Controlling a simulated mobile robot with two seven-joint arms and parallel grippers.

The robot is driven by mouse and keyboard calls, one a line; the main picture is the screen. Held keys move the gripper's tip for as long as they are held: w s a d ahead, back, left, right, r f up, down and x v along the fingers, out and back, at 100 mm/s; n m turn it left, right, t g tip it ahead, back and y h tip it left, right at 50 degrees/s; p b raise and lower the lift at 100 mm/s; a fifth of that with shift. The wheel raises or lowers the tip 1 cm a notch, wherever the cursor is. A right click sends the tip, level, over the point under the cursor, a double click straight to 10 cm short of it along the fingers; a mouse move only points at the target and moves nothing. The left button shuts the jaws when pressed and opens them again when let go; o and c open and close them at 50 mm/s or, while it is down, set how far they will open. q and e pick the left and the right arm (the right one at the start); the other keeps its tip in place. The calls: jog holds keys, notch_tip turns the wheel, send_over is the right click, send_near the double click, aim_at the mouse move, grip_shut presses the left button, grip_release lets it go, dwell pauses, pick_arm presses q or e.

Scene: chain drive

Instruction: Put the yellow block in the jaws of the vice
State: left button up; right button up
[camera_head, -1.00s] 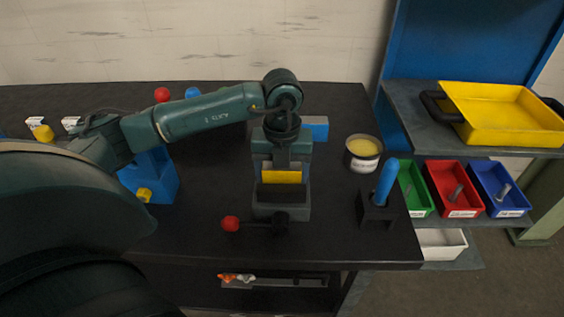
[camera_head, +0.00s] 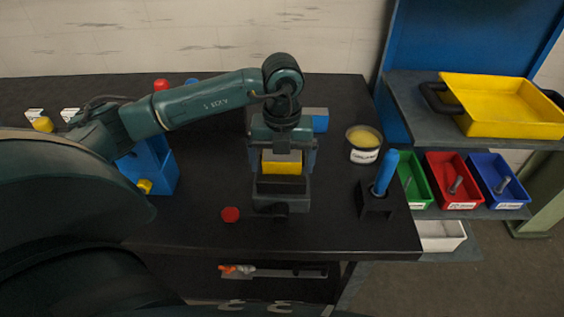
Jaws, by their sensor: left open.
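The yellow block (camera_head: 281,168) is at the dark vice (camera_head: 282,205), just behind its dark front jaw; how deep it sits and whether both jaws touch it cannot be told. My left gripper (camera_head: 282,160) points down from above. It is open, with its fingers at either side of the block. The gripper body and wrist hide the rear of the vice and part of the block's top. A red knob (camera_head: 230,214) shows at the left front of the vice. My right gripper is not in view.
A blue holder (camera_head: 150,170) stands left. A round tin (camera_head: 363,143) and a black stand (camera_head: 376,204) with a blue-handled tool (camera_head: 387,172) are right of the vice. Green, red and blue bins and a yellow tray (camera_head: 505,105) lie farther right.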

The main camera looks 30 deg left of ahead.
pick_arm(q)
notch_tip(320, 180, up, 11)
jog(key=shift+r, duration=0.1)
dwell(0.7)
